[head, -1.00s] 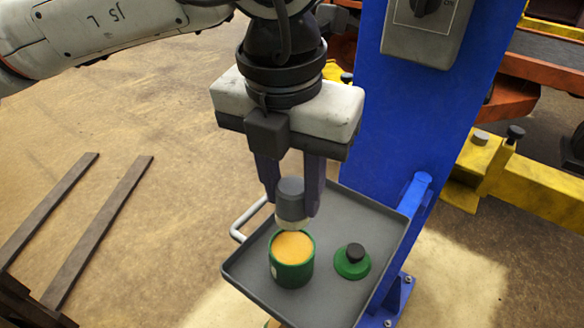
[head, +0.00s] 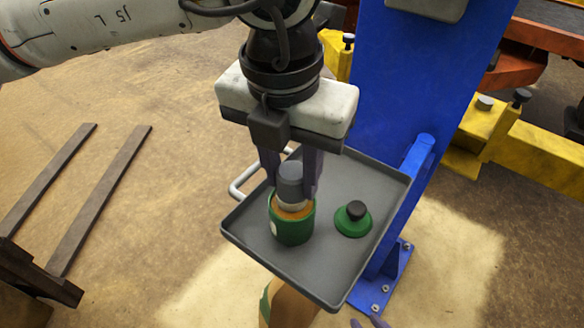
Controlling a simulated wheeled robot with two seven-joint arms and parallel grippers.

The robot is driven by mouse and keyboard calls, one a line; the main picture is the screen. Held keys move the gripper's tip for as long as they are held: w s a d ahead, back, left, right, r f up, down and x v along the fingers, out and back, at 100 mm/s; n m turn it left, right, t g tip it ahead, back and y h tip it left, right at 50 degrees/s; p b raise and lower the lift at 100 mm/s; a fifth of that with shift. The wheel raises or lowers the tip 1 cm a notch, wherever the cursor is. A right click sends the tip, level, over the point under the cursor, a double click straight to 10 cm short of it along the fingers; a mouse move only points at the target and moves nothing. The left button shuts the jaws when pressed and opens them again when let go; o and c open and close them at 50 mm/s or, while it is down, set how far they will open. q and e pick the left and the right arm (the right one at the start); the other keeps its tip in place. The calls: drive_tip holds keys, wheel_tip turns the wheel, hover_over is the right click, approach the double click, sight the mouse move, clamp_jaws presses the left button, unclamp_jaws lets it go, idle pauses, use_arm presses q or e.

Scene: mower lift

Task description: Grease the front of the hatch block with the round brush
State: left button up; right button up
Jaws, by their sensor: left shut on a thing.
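My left gripper (head: 291,190) is shut on the round brush (head: 290,180), which has a grey handle and a pale bristle end. It holds the brush upright, with its lower end inside the mouth of the green grease pot (head: 292,228). Orange-yellow grease shows around the brush; how deep the bristles sit is hidden. Small purple tips at the bottom edge look like my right gripper (head: 367,322), mostly out of view. I cannot make out the hatch block.
The pot stands on a grey tray (head: 385,180) with a white side handle, fixed by a blue post (head: 415,80). A green lid with a black knob (head: 353,219) lies right of the pot. Yellow lift arms (head: 540,150) are at right. Dark rails (head: 100,195) lie on the left floor.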

sight(294, 167)
use_arm(q)
drive_tip(key=shift+f+b, duration=0.5)
drive_tip(key=shift+b, duration=0.05)
idle(0.8)
drive_tip(key=shift+s+f+b, duration=0.1)
drive_tip(key=shift+f+b, duration=0.1)
drive_tip(key=shift+b, duration=0.3)
idle(1.7)
drive_tip(key=shift+r+p, duration=1.65)
drive_tip(key=shift+r, duration=2)
